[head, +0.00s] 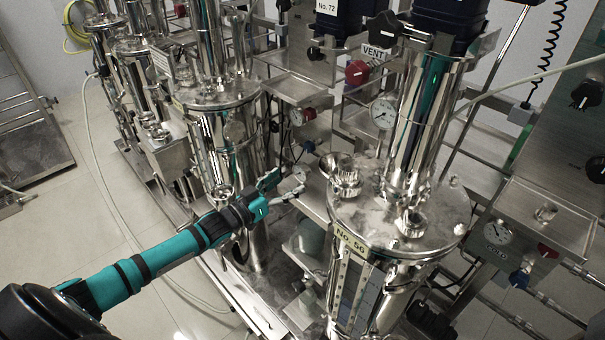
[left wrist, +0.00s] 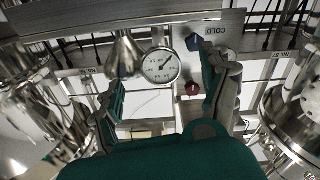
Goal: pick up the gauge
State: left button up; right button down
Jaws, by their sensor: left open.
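A round gauge (left wrist: 162,65) with a white dial, dark needle and metal rim shows in the left wrist view, on or in front of a steel panel marked COLD. In that view my left gripper (left wrist: 164,88) is open. Its two fingers stand apart on either side of the gauge, with a gap to each side. In the head view my left gripper (head: 286,184) reaches in between two steel vessels. A small pale round dial (head: 300,172) sits just past its fingertips; it appears to be the same gauge, but is too small to read. My right gripper is not in view.
A steel vessel labelled No. 56 (head: 400,225) stands right of my left gripper; another vessel (head: 225,130) stands behind it. Other gauges (head: 383,112) (head: 498,232) sit to the right. A red knob (left wrist: 193,89) and a dark knob (left wrist: 194,43) are beside the gauge.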

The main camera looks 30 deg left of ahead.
aim_at(300, 166)
pick_arm(q)
jog(key=shift+w+d+r, duration=0.1)
jog(key=shift+w+d, duration=0.1)
jog(key=shift+w, duration=0.4)
jog(key=x, duration=0.4)
jog(key=shift+w, duration=0.1)
jog(key=shift+c, duration=0.3)
jog(key=c, duration=1.3)
jog(key=shift+r, duration=0.55)
notch_tip(300, 166, up, 3)
jog(key=shift+f, duration=0.15)
jog(key=s+d+r+p, duration=0.1)
jog(key=s+d, duration=0.7)
jog(key=s, duration=0.6)
